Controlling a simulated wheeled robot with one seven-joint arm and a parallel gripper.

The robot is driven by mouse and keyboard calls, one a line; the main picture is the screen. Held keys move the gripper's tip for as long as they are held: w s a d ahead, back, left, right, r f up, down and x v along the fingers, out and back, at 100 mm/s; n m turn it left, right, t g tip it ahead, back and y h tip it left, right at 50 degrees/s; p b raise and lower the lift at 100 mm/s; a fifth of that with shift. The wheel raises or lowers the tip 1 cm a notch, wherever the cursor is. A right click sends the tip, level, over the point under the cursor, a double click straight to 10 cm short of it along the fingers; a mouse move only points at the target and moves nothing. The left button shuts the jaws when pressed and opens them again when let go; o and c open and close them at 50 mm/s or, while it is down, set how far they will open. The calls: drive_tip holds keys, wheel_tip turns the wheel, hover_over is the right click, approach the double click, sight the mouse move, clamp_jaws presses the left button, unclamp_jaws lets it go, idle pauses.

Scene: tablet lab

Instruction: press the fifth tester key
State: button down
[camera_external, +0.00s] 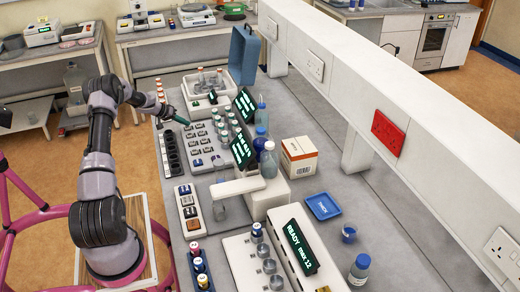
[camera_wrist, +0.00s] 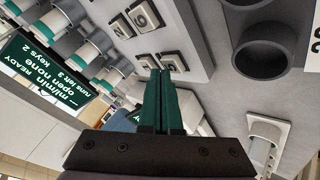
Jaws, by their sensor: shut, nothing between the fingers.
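My gripper (camera_external: 186,122) reaches in from the left, at the far left corner of a grey key panel (camera_external: 212,165). In the wrist view its two green fingers (camera_wrist: 164,72) are together with nothing between them. The panel carries several pale square keys in rows (camera_external: 198,142). In the wrist view some keys show dark symbols, such as one key (camera_wrist: 145,15). Two keys lie just beyond the fingertips, one of them to the right (camera_wrist: 173,60). I cannot tell whether the fingertips touch a key, or which key is the fifth.
Capped vials (camera_external: 221,128) stand along the panel's right side. A tilted dark display (camera_external: 243,150) with green text stands behind them. In the wrist view a display (camera_wrist: 40,70) reads "READY" and "keys 2". A dark socket strip (camera_external: 172,155) lies left of the panel.

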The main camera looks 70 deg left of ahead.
sight(185, 128)
drive_tip(key=shift+r, duration=0.1)
drive_tip(key=shift+r, duration=2.95)
